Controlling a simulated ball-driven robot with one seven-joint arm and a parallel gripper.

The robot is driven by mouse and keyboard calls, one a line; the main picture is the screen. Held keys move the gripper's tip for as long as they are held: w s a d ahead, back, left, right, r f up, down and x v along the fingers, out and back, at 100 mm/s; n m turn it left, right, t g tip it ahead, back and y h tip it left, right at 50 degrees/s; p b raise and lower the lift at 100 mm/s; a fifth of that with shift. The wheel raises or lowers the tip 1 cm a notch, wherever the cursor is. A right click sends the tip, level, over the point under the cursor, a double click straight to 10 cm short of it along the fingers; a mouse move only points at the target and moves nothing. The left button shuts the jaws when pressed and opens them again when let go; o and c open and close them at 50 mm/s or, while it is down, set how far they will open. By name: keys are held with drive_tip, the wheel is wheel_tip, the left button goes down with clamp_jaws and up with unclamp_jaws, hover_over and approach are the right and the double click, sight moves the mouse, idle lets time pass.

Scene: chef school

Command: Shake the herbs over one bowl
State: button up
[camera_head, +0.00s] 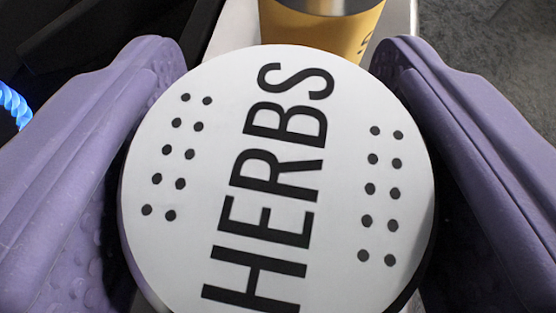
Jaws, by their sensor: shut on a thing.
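The herbs shaker (200,240) fills the middle of the picture. Its round white top faces the camera and reads "HERBS" in black, with several black dots on both sides of the word. My gripper (278,170) has one purple padded finger on each side of the shaker and is shut on it. The shaker's body below the top is mostly hidden. No bowl shows in this view.
A yellow container (325,32) with a metallic top stands just beyond the shaker, on a narrow pale surface (232,25). Dark grey floor (480,35) lies at the upper right. A glowing blue coiled thing (12,104) shows at the left edge.

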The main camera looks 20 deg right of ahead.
drive_tip(key=shift+r, duration=0.1)
wheel_tip(320, 180, up, 15)
drive_tip(key=p, duration=1)
